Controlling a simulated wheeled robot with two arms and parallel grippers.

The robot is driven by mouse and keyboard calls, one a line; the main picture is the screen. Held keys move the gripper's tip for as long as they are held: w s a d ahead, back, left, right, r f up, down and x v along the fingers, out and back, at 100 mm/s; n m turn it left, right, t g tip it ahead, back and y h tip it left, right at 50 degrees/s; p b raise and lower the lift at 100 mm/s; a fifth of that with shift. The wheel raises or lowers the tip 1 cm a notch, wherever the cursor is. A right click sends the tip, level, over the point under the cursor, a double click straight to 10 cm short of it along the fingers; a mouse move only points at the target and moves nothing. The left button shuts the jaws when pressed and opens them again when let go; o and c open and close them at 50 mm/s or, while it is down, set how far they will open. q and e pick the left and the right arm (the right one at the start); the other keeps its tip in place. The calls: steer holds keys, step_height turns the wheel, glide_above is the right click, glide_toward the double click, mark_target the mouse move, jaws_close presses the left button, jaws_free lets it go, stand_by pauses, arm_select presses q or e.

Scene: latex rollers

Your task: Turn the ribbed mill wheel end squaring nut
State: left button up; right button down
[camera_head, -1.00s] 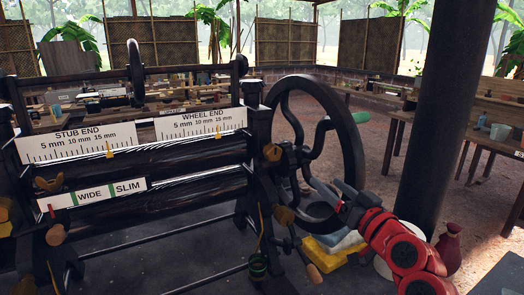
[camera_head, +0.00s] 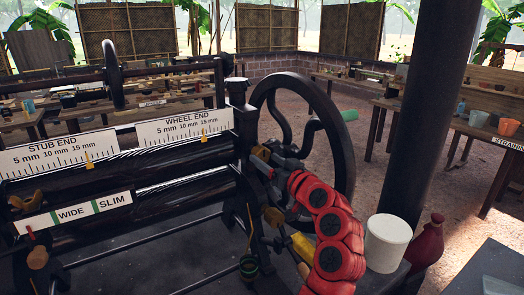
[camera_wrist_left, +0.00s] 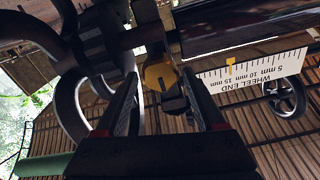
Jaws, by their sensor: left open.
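The mill (camera_head: 120,160) has a WHEEL END scale (camera_head: 185,126) with a yellow pointer (camera_head: 203,137). The yellow-brown wheel-end nut (camera_head: 262,153) is at the right end of the upper roller, partly hidden by my gripper. In the left wrist view, the nut (camera_wrist_left: 158,76) is between and just beyond my fingertips, with a dark part below it. My left gripper (camera_head: 268,166) is open beside the nut, and its fingers (camera_wrist_left: 165,95) straddle the nut's line. Contact cannot be told. My right gripper is not in view.
The large black hand wheel (camera_head: 345,150) with a green handle (camera_head: 349,115) stands close behind my red arm. Another tan knob (camera_head: 274,216) is lower on the frame. A white bucket (camera_head: 388,242), a red jar (camera_head: 428,243) and a dark pillar (camera_head: 425,120) stand right.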

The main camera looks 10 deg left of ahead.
mark_target(264, 157)
arm_select(q)
steer(key=shift+x, duration=1.5)
